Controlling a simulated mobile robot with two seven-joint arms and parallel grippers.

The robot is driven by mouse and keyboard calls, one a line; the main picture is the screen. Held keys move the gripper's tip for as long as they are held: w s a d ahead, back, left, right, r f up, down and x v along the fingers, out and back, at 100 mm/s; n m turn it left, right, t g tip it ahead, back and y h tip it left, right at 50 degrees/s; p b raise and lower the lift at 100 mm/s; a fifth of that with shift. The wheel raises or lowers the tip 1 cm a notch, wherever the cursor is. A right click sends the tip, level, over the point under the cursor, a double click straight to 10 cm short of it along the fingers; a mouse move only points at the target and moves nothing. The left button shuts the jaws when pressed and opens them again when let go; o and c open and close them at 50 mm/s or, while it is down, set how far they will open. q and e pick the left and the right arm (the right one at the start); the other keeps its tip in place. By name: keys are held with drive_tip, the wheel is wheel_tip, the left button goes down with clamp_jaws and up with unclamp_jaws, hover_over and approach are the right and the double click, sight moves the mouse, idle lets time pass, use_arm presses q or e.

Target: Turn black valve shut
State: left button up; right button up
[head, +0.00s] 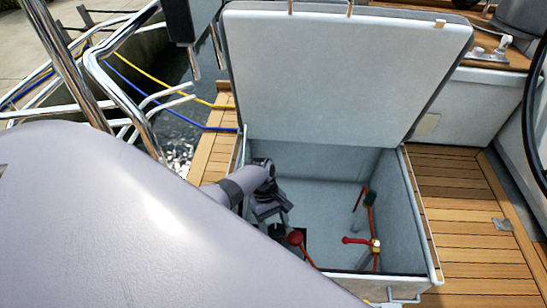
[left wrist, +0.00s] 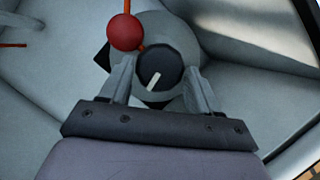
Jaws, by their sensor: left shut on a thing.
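The black valve (left wrist: 158,66) is a round knob with a white pointer line, on a pale grey round body in the left wrist view. The line slants from upper right to lower left. My left gripper (left wrist: 160,80) has one finger on each side of the knob and is shut on it. In the head view my left gripper (head: 270,212) reaches down into the open locker, beside a red ball (head: 295,237). There the knob is mostly hidden by the gripper. The red ball (left wrist: 124,32) is close to the knob's upper left in the wrist view. My right gripper is not in view.
The locker lid (head: 345,75) stands open behind the bin. A red-handled valve (head: 358,241) and an upright pipe with a dark top (head: 370,198) are at the locker's right side. The locker rim (head: 424,225) surrounds the arm. Teak deck (head: 465,215) lies to the right.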

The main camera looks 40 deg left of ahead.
use_arm(q)
drive_tip(key=m, duration=0.2)
drive_tip(key=m+g+y+b, duration=0.1)
drive_tip(key=shift+w+d+f+m, duration=0.1)
drive_tip(key=shift+w+d+m, duration=0.1)
drive_tip(key=shift+m, duration=0.2)
drive_tip(key=m+b, duration=0.1)
drive_tip(key=m, duration=0.1)
drive_tip(key=shift+m+g+y, duration=0.3)
drive_tip(key=shift+g+y, duration=0.1)
drive_tip(key=m, duration=0.1)
drive_tip(key=m+y+b, duration=0.1)
drive_tip(key=m, duration=0.1)
drive_tip(key=shift+w+d+m+g, duration=0.1)
drive_tip(key=shift+d+m+g, duration=0.1)
drive_tip(key=shift+m+g, duration=0.15)
drive_tip(key=m, duration=0.2)
drive_tip(key=m+y, duration=0.1)
drive_tip(key=shift+d+m+y, duration=0.2)
drive_tip(key=shift+m+y, duration=0.1)
drive_tip(key=shift+m, duration=0.05)
drive_tip(key=m+y, duration=0.1)
drive_tip(key=m, duration=0.1)
drive_tip(key=shift+d+m, duration=0.1)
drive_tip(key=shift+m, duration=0.2)
drive_tip(key=shift+d+m+y+p, duration=0.15)
drive_tip(key=shift+m+y+p, duration=0.6)
drive_tip(key=shift+m, duration=1.15)
